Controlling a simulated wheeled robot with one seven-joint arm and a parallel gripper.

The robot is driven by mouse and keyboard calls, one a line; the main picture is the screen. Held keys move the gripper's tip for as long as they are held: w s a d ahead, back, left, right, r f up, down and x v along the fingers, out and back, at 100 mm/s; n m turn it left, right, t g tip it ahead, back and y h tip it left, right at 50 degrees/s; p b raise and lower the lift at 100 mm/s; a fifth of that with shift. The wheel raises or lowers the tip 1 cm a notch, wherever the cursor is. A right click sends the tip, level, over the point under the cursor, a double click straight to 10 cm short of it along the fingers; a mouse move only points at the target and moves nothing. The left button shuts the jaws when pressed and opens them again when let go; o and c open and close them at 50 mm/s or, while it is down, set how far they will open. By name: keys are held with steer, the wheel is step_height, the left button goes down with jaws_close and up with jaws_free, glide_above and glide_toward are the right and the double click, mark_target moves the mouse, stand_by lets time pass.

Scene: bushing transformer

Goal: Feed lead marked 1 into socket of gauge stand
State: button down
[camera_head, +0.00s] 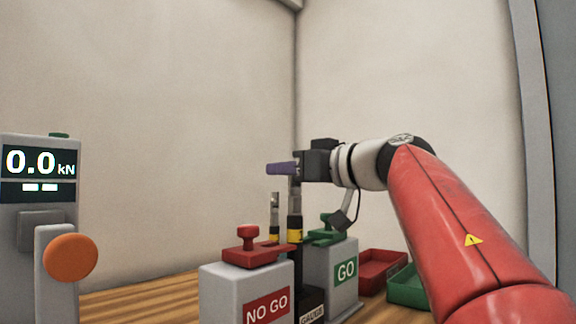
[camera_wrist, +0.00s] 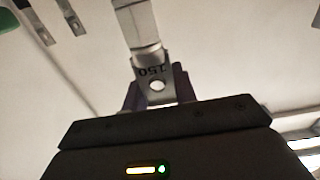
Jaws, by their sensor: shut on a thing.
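My gripper (camera_head: 282,169), with purple fingers, points left above the boxes in the head view. In the wrist view the fingers (camera_wrist: 157,88) are shut on a flat metal lug with a hole, stamped 150 (camera_wrist: 150,71). The held lead (camera_head: 294,222) hangs upright below the fingers, dark with a yellow band. A second lead with a metal lug (camera_head: 275,205) stands upright just left of it. I cannot read a mark 1 on either. The gauge stand (camera_head: 312,308), labelled GAUGE, is partly hidden between two grey boxes; its socket is not visible.
A NO GO box (camera_head: 238,285) with a red clamp and a GO box (camera_head: 340,272) with a green clamp flank the stand. Red (camera_head: 378,268) and green (camera_head: 405,290) trays lie right. A force display (camera_head: 38,170) reading 0.0 kN stands left. Other lugs (camera_wrist: 70,18) show in the wrist view.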

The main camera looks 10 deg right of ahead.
steer(key=shift+f+b, duration=0.75)
steer(key=shift+f, duration=0.85)
steer(key=c, duration=1)
jaws_free()
steer(key=shift+c, duration=0.2)
steer(key=shift+f, duration=0.1)
glide_toward(296, 189)
steer(key=x, duration=0.4)
